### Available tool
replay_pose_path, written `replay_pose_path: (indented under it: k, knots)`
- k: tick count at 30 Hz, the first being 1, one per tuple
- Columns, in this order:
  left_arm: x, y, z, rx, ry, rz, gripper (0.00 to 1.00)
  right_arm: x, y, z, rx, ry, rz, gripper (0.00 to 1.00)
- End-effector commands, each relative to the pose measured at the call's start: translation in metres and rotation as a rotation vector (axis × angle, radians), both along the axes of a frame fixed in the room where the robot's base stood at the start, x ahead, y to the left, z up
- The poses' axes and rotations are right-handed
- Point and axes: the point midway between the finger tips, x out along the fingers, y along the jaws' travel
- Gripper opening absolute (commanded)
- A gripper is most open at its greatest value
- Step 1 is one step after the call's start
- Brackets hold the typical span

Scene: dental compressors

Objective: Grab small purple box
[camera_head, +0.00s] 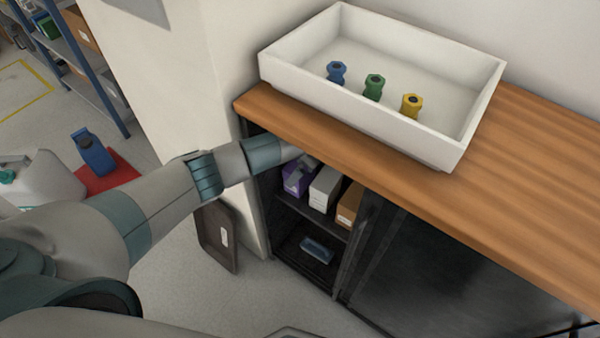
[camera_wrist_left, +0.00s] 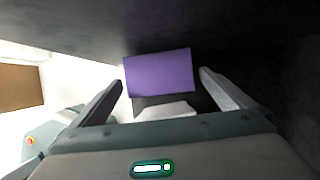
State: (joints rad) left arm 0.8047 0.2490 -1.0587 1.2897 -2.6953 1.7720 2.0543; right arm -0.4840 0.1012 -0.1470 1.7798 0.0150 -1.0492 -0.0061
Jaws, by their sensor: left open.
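The small purple box (camera_head: 296,180) sits on the upper shelf inside the open dark cabinet under the wooden counter, at the left end of a row of boxes. In the left wrist view the purple box (camera_wrist_left: 160,74) is ahead of my left gripper (camera_wrist_left: 165,90), roughly between its two spread fingers. The gripper is open and holds nothing; I cannot tell if either finger touches the box. In the head view my left arm reaches to the cabinet opening, and its gripper is mostly hidden under the counter edge. My right gripper is in neither view.
A white box (camera_head: 324,189) and a brown box (camera_head: 349,205) stand right of the purple one. The wooden counter (camera_head: 540,200) overhangs the shelf closely. A white tray (camera_head: 385,118) with blue, green and yellow parts stands on top. A blue item (camera_head: 318,249) lies lower in the cabinet.

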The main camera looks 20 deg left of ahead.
Motion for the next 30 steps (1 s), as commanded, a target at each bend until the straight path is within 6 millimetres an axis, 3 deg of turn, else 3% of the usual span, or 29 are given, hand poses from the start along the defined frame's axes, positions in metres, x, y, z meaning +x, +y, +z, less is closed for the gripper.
replay_pose_path:
  k: [4,17,30]
  knots:
    - [0.004,0.012,0.0,-0.001,-0.001,0.0,1.0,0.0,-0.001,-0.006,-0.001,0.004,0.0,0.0]
    - [0.005,0.014,-0.002,-0.001,0.0,0.0,1.0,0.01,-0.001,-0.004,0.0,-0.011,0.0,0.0]
    - [0.009,0.031,-0.043,0.001,0.002,0.001,1.0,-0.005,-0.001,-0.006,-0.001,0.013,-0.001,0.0]
